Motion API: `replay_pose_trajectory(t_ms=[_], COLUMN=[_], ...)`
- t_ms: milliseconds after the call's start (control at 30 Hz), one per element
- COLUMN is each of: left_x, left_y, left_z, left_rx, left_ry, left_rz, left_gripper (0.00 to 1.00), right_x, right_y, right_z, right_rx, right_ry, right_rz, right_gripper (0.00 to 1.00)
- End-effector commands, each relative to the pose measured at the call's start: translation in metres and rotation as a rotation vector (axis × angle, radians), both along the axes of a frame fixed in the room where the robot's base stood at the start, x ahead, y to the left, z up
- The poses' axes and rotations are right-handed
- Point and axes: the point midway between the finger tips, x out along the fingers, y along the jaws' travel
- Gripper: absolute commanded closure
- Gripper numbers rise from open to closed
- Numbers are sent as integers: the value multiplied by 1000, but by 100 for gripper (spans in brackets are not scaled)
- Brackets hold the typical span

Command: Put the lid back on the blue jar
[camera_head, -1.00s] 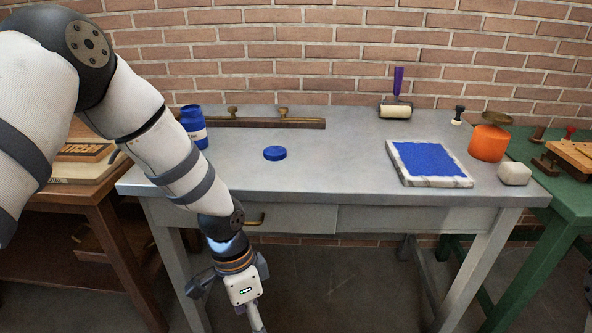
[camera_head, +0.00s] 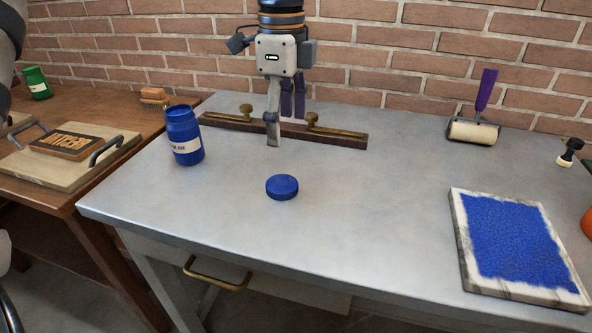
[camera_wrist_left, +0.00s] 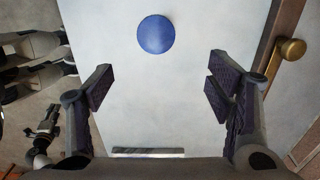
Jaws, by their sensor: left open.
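The blue jar (camera_head: 184,136) stands upright and open-topped at the left of the grey metal table, with a white label. Its round blue lid (camera_head: 282,187) lies flat on the table, to the right of the jar and nearer the front. My left gripper (camera_head: 284,122) is above the table, behind the lid in the head view, pointing down and empty. In the left wrist view the lid (camera_wrist_left: 156,34) shows beyond the open, dark-padded fingers (camera_wrist_left: 160,88), near the top edge and apart from them. The jar is not visible in the wrist view. My right gripper is not seen.
A wooden bar with brass knobs (camera_head: 340,135) lies along the table's back. A blue inked slab (camera_head: 512,245) is at the right, with a purple-handled roller (camera_head: 474,130) behind it. A brown table (camera_head: 50,185) adjoins at left. The table around the lid is clear.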

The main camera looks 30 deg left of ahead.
Motion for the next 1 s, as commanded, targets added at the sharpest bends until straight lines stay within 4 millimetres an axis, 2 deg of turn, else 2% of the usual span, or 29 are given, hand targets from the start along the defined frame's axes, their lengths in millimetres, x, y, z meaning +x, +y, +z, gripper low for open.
replay_pose_trajectory(t_ms=[267, 500, 633, 1000], left_x=[0, -1, 0, 0], left_y=[0, 0, 0, -1], left_z=[-4, -50, -66, -71], left_rx=[0, -1, -1, 0], left_ry=[2, 5, 3, 1], left_rz=[0, 0, 1, 1], left_gripper=[26, 26, 26, 26], right_x=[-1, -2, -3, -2], right_y=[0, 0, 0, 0], right_z=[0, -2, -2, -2], right_rx=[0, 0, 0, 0], right_ry=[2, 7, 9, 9], right_rz=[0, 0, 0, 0], right_gripper=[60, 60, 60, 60])
